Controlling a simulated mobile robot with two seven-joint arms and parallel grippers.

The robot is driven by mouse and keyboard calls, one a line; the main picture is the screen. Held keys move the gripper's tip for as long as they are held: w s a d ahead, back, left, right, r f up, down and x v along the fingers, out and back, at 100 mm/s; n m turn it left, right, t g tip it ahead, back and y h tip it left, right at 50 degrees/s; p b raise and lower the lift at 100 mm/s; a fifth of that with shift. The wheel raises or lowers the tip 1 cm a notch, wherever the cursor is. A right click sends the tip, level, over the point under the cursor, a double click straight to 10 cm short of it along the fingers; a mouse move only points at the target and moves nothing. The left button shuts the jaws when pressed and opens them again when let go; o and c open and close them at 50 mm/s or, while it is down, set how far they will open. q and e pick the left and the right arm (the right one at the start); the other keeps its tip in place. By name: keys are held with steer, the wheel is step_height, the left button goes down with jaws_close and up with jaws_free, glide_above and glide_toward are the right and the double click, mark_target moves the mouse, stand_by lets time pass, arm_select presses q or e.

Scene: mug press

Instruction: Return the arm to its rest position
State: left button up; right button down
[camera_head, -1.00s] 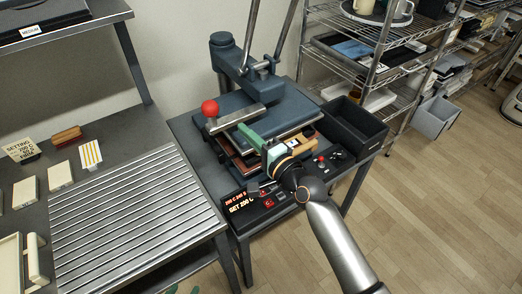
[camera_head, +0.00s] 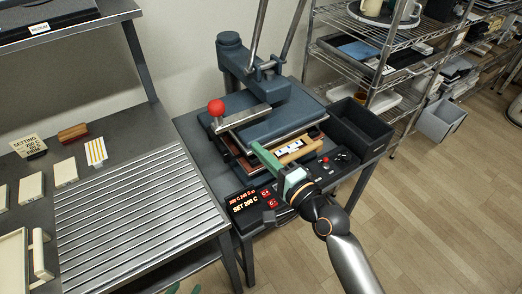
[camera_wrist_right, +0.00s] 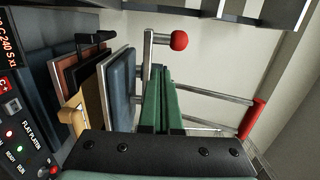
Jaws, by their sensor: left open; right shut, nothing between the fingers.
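The blue heat press (camera_head: 270,122) stands on a dark table, its red-knobbed lever (camera_head: 216,107) at its left side. My right gripper (camera_head: 256,148) has green fingers shut together with nothing between them. It is in front of the press, near its front edge. In the right wrist view its fingers (camera_wrist_right: 162,55) point toward the lever and red knob (camera_wrist_right: 179,40), with the press plates to the left. My left gripper (camera_head: 173,288) shows only as a small green bit at the bottom edge of the head view; it is open and mostly hidden.
The lit control panel (camera_head: 252,200) sits at the table's front. A dark bin (camera_head: 358,132) stands right of the press, beside wire shelves (camera_head: 385,40). A ribbed bench (camera_head: 140,215) with pale blocks is at left.

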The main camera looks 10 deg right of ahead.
steer(key=s+d+f+n+g+h, duration=0.2)
steer(key=s+d+f+n, duration=0.2)
steer(key=s+f, duration=0.3)
steer(key=s+d+f+n+g+h, duration=0.2)
steer(key=s+d+f+n, duration=0.2)
steer(key=f, duration=0.6)
steer(key=s+d+f+n+g+h, duration=0.2)
steer(key=s+d+f+n, duration=0.2)
steer(key=s+f, duration=0.5)
steer(key=shift+s+d+f+n+h, duration=0.2)
steer(key=shift+s+n+h, duration=0.2)
steer(key=shift+n, duration=0.6)
